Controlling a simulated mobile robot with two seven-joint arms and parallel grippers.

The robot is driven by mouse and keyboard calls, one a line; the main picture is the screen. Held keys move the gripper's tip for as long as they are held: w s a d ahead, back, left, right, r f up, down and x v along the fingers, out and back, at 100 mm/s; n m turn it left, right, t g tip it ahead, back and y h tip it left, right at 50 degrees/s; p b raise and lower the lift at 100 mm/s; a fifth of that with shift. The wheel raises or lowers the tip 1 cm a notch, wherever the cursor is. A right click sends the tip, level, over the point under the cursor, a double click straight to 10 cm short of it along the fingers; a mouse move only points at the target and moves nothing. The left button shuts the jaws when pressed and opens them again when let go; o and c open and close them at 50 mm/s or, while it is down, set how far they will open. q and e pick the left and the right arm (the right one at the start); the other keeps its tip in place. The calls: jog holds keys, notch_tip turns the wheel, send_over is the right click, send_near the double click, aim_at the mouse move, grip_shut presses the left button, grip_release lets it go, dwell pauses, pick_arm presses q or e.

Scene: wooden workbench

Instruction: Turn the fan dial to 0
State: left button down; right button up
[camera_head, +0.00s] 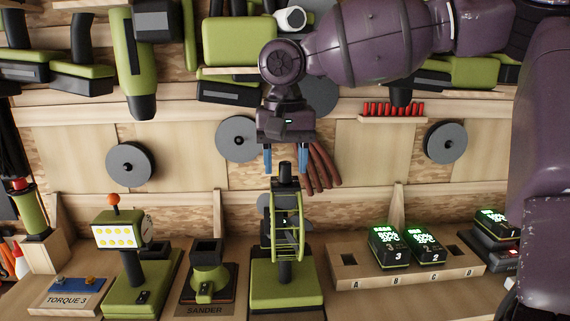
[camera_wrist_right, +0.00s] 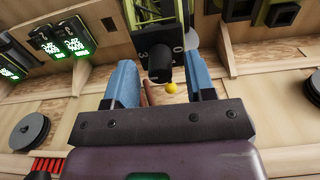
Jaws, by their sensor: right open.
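My right gripper (camera_head: 285,160) points down just above the dial. Its blue fingers (camera_wrist_right: 161,88) are open, one on each side of the dial, with gaps showing. My left gripper is not in view.
The sander (camera_head: 207,277) and a work lamp-like green device (camera_head: 122,240) stand left of the fan. A battery rack (camera_head: 355,283) with two lit batteries stands right. Tools hang on the wall above, and grey discs (camera_head: 129,165) hang behind.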

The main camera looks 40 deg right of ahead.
jog(key=shift+f, duration=0.45)
grip_shut()
